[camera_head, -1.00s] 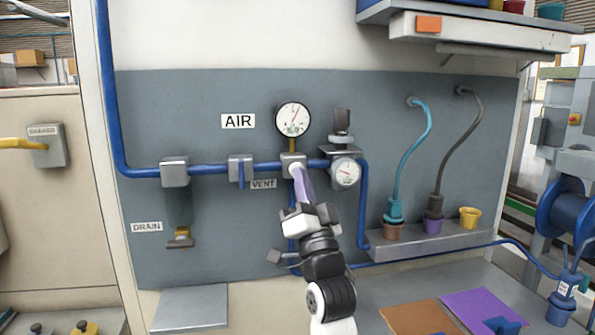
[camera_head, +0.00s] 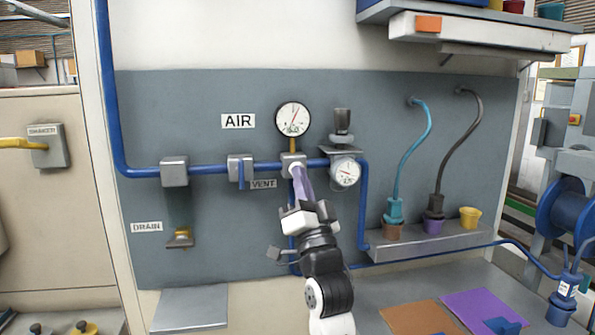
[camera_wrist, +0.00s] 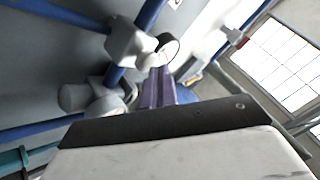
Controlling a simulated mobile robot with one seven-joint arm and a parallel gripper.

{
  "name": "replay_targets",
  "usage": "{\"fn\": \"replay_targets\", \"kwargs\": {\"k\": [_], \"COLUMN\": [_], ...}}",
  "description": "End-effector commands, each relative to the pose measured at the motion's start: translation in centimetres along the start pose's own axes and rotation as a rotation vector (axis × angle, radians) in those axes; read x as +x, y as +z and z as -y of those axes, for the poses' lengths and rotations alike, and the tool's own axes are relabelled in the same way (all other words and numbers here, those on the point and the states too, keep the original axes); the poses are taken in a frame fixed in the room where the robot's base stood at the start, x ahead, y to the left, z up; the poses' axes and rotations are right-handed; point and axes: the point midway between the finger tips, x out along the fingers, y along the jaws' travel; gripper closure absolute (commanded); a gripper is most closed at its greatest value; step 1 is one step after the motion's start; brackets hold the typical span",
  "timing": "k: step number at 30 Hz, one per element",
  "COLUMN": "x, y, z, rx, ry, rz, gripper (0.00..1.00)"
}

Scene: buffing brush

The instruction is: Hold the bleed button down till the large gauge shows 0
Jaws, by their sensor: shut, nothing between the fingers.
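The large gauge (camera_head: 293,118) is round and white, above the pipe; its red needle points up and slightly right, and its numbers are too small to read. Below it a grey block (camera_head: 286,159) sits on the blue pipe, with a pale round bleed button (camera_head: 296,169) on its front. My gripper (camera_head: 298,174) has its purple fingers shut and empty, with the tips at the button. The wrist view shows the finger tips (camera_wrist: 161,72) up against the block's pale front (camera_wrist: 147,63). I cannot tell whether the button is pressed in; the tips partly hide it.
A small gauge (camera_head: 346,172) on the regulator is close on the right. A blue vent lever (camera_head: 241,175) is on the left, and a drain valve (camera_head: 180,238) is lower left. A ledge with cups (camera_head: 425,240) is at the right.

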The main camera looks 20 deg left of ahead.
Motion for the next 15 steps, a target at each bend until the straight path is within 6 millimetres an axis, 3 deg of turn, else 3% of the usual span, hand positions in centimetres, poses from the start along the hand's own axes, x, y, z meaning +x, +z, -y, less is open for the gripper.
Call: {"fn": "replay_targets", "kwargs": {"k": [15], "x": [0.46], "y": [0.34], "z": [-0.27], "rx": [0.0], "ry": [-0.001], "rz": [0.0], "gripper": [1.0]}}
